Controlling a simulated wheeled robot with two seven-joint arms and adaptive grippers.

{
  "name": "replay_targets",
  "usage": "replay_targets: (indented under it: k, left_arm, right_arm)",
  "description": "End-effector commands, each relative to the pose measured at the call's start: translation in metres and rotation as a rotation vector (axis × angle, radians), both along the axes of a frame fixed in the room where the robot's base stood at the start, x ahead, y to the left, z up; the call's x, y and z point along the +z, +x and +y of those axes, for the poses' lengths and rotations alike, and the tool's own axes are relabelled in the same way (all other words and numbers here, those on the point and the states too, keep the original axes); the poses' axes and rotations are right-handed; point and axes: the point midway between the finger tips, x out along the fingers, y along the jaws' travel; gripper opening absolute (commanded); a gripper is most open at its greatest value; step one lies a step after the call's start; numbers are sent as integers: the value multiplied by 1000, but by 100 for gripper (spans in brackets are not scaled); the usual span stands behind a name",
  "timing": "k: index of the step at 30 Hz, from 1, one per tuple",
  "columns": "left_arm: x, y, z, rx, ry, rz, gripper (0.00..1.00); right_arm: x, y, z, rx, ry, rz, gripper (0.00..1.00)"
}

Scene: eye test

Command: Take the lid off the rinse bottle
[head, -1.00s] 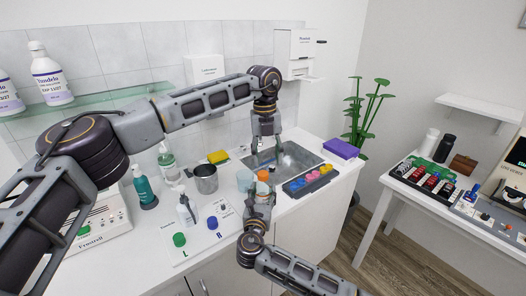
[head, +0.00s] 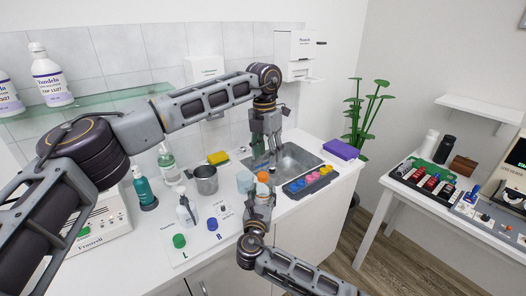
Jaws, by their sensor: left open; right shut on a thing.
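An orange lid (head: 263,177) shows at the tips of my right gripper (head: 262,190), by the counter's front edge. My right gripper comes up from below and is shut on the thing under this lid, which looks like the rinse bottle; its body is mostly hidden by the fingers, and I read no label. The lid looks seated on top.
A light blue cup (head: 245,181) stands close left of the orange lid. A dark tray (head: 290,194) of coloured pieces lies to its right.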

Motion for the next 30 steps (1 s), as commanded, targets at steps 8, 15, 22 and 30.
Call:
replay_targets:
  k: [8,15,22,30]
  left_arm:
    - [2,1,1,-224,1,-17,49]
    - [3,1,2,-419,2,-28,49]
    - [4,2,3,-605,5,-38,49]
    - [5,2,4,-824,8,-47,49]
  right_arm:
    - [0,0,0,0,0,1,0]
    - [0,0,0,0,0,1,0]
    - [0,0,0,0,0,1,0]
    - [0,0,0,0,-1,1,0]
